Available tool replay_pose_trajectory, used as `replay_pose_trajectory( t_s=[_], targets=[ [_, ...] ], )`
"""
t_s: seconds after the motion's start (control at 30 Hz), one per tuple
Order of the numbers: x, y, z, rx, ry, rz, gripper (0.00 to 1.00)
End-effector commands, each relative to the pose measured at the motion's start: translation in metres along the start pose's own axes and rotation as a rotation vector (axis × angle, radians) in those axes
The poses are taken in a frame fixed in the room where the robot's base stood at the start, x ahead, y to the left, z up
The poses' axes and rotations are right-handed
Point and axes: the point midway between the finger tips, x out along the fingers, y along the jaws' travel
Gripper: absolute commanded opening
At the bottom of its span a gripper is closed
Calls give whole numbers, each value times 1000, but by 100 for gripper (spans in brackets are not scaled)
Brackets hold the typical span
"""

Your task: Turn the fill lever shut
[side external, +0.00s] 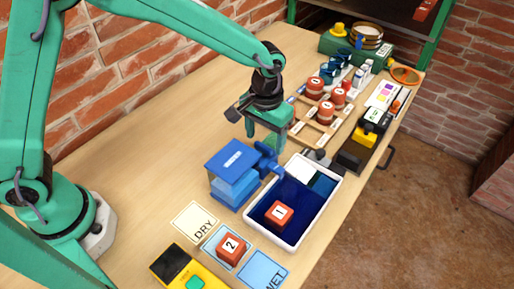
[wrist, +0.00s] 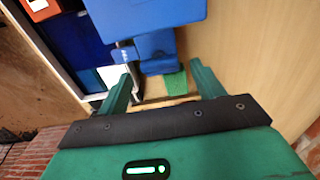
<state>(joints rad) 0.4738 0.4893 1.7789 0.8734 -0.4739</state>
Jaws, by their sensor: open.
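A blue tank (side external: 235,165) stands on the bench, with a blue tap (side external: 268,160) on its side facing the tray. In the wrist view the tank (wrist: 150,15) is at the top and the tap (wrist: 156,50) is below it. A small grey part at the tap's left side may be the fill lever; its position is unclear. My gripper (side external: 265,140) is just behind the tap in the side view. In the wrist view my gripper (wrist: 161,78) is open, its fingers spread on either side of the tap's end, with nothing visibly held.
A white tray (side external: 334,187) with a dark blue inside holds a brick marked 1 (side external: 279,214). Red weights (side external: 326,110) stand farther back. The bench left of the tank is clear.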

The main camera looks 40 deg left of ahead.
Motion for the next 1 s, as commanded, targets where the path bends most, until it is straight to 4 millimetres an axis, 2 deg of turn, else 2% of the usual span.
replay_pose_trajectory(
  t_s=[0.17,0.47,0.5,0.7,0.73,1.0],
  targets=[
    [12,0,0,0,-1,0,67],
    [14,0,0,0,0,0,67],
    [14,0,0,0,0,0,65],
    [14,0,0,0,0,0,26],
    [14,0,0,0,0,0,23],
    [14,0,0,15,0,0,23]
  ],
)
